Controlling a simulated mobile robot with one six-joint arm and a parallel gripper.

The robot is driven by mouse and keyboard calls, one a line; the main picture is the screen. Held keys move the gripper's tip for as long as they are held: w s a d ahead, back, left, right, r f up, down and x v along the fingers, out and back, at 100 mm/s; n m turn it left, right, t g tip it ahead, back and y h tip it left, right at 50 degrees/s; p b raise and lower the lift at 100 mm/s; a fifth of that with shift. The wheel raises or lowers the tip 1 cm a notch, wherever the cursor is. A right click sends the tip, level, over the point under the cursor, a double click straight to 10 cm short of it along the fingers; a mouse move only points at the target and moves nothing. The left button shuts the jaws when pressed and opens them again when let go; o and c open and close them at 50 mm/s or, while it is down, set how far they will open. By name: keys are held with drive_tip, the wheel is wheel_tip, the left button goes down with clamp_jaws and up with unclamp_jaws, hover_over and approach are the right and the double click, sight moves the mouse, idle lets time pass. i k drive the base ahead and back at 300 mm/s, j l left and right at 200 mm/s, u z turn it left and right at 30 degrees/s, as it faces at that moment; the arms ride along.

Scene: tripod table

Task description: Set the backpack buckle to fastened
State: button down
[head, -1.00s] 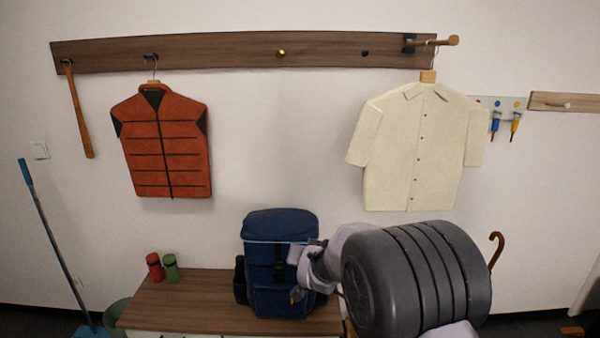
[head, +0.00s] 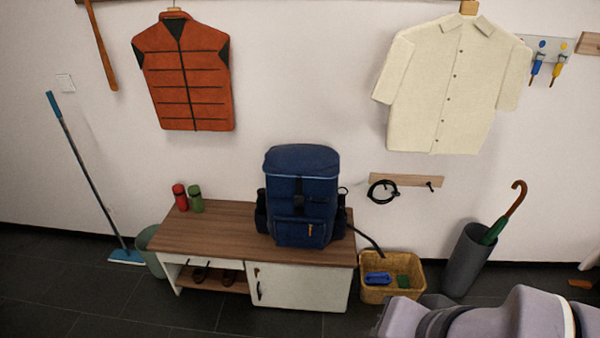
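The dark blue backpack (head: 303,215) stands upright on the wooden bench top. A dark strap (head: 298,187) runs down the middle of its front from the lid. The buckle on this strap is too small and dark to tell whether it is fastened or open. An orange pull tab hangs on the front pocket. Nothing of mine touches the backpack. Only grey and lavender links of my arm show at the lower right, well away from the backpack. My gripper's fingers are not visible.
A wicker basket (head: 378,293) and a grey umbrella stand (head: 467,262) are on the floor to the right. Bench top left of the backpack is clear.

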sight(299, 199)
drive_tip(key=i+j, duration=0.15)
drive_tip(key=i, duration=0.85)
drive_tip(key=j+u, duration=0.05)
